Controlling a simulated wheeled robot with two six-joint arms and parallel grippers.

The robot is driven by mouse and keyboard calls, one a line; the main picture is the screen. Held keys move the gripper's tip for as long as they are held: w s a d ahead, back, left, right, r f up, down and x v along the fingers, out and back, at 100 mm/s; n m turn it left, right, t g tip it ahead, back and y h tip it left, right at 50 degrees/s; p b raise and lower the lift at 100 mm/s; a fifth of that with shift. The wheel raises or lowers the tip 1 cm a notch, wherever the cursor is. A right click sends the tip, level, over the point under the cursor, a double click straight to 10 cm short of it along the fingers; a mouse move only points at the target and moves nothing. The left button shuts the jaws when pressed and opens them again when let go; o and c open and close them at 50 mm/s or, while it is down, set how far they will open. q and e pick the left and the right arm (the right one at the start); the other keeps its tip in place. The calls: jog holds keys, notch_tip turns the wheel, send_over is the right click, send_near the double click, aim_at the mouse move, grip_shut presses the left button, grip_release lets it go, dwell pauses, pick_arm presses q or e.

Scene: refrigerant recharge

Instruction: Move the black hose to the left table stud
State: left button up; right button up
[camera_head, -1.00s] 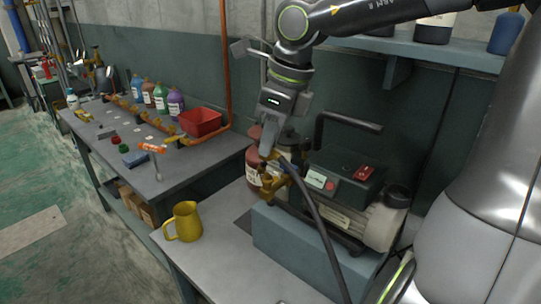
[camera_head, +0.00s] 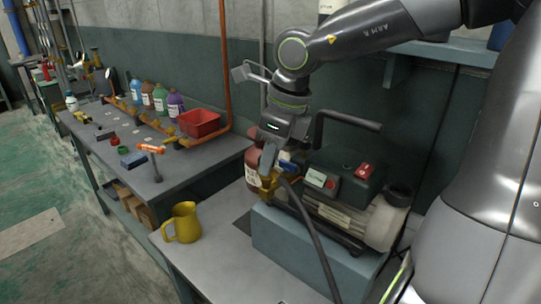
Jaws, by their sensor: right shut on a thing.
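The black hose (camera_head: 318,238) runs from the bottom edge up to a brass fitting (camera_head: 267,184) at the front left of the pump. My right gripper (camera_head: 267,168) points down there and is shut on the hose's upper end, close to the fitting. The fingers hide part of that end, so I cannot tell whether it touches the fitting. My left gripper is out of view.
The pump (camera_head: 350,215) sits on a blue-grey block (camera_head: 290,243). A yellow jug (camera_head: 182,222) stands on the near bench. A red bin (camera_head: 199,123) and several bottles line the left bench's back. A dark red bottle (camera_head: 252,168) is close behind my gripper.

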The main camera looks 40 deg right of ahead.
jog(key=o, duration=1)
jog(key=shift+r+p, duration=0.65)
jog(key=shift+p, duration=0.2)
jog(key=shift+r, duration=0.35)
jog(key=shift+v, duration=5.6)
jog(key=shift+s, duration=0.2)
